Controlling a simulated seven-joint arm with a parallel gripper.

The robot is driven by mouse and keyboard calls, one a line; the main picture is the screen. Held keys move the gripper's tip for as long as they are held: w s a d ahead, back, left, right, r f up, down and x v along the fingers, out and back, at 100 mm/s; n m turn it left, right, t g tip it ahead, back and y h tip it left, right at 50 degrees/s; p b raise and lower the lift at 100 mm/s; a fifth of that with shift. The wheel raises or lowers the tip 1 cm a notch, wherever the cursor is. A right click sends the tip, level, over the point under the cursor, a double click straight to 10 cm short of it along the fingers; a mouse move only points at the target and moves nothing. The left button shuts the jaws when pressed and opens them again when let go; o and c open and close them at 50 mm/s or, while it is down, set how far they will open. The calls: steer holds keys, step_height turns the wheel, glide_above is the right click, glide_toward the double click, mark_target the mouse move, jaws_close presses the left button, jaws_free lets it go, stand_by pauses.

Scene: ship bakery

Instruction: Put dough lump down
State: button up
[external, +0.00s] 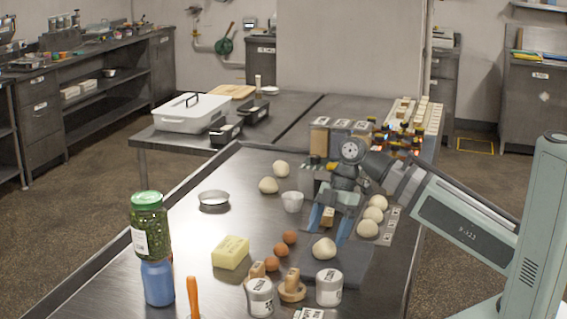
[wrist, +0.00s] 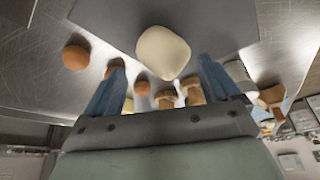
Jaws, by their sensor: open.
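A pale dough lump (external: 323,248) rests on a dark grey mat (external: 350,268) on the steel table. In the wrist view the lump (wrist: 162,52) lies just beyond the fingertips, with the mat (wrist: 215,20) beneath it. My gripper (external: 331,228) points down beside and slightly behind the lump; its blue fingers are spread with a gap between them. In the wrist view the gripper (wrist: 160,68) is open and nothing is clamped. Other dough lumps lie at the far left (external: 268,185) and in a row on the right (external: 373,215).
Brown eggs (external: 281,250), a butter block (external: 230,252), wooden stamps (external: 292,285) and white tins (external: 329,287) stand near the mat. A green-topped jar (external: 149,225) stands at left. A small white cup (external: 292,201) is behind the gripper. Table space near the metal ring (external: 213,199) is clear.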

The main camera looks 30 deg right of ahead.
mark_target(325, 241)
steer(key=shift+x, duration=1.85)
steer(key=shift+s+d, duration=0.1)
steer(key=c, duration=1.2)
steer(key=shift+c, duration=0.2)
